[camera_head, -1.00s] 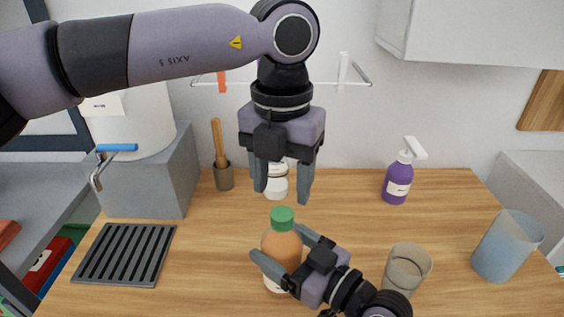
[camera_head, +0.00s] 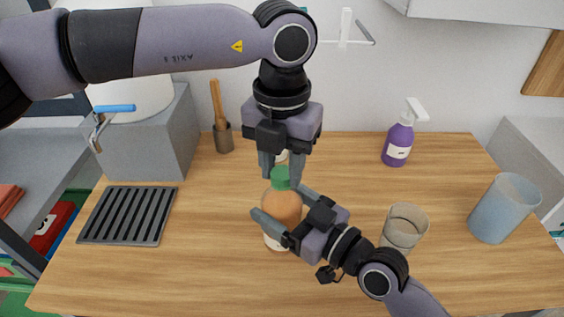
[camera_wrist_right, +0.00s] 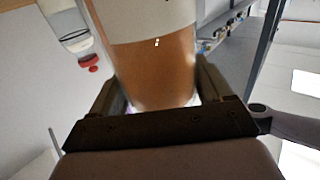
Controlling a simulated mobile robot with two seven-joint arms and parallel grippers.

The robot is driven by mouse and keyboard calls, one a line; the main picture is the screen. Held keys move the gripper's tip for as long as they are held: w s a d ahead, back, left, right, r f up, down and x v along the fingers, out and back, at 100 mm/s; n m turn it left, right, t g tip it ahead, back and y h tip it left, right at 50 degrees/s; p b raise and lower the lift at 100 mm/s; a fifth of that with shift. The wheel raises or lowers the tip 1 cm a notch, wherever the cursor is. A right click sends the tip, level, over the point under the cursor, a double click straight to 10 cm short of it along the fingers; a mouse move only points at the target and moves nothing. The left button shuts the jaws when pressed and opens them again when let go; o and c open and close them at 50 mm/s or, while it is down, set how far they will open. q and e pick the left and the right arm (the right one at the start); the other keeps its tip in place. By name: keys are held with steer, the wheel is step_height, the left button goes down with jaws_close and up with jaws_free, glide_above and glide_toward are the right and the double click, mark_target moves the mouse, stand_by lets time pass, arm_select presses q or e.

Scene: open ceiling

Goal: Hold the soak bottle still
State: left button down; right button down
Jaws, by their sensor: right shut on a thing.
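The soak bottle (camera_head: 284,208) is orange with a green cap (camera_head: 280,175) and a pale lower part; it stands upright on the wooden counter. My right gripper (camera_head: 279,205) is shut around its body from the right. In the right wrist view the bottle (camera_wrist_right: 158,65) fills the space between the fingers (camera_wrist_right: 157,98), with a pale label band on it. My left gripper (camera_head: 281,172) points down from above, its fingers apart at the level of the cap, one to each side in the picture. I cannot tell whether they touch the cap.
A clear glass (camera_head: 403,228) stands right of the bottle near my right arm, and a bluish tumbler (camera_head: 503,208) stands farther right. A purple spray bottle (camera_head: 398,145) is at the back. A dark slatted rack (camera_head: 128,215) lies at left. The front-left counter is clear.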

arm_select(q)
steer(key=m, duration=0.8)
steer(key=c, duration=0.6)
jaws_free()
steer(key=shift+c, duration=0.2)
steer(key=shift+r, duration=0.1)
step_height(320, 180, up, 12)
arm_select(e)
jaws_free()
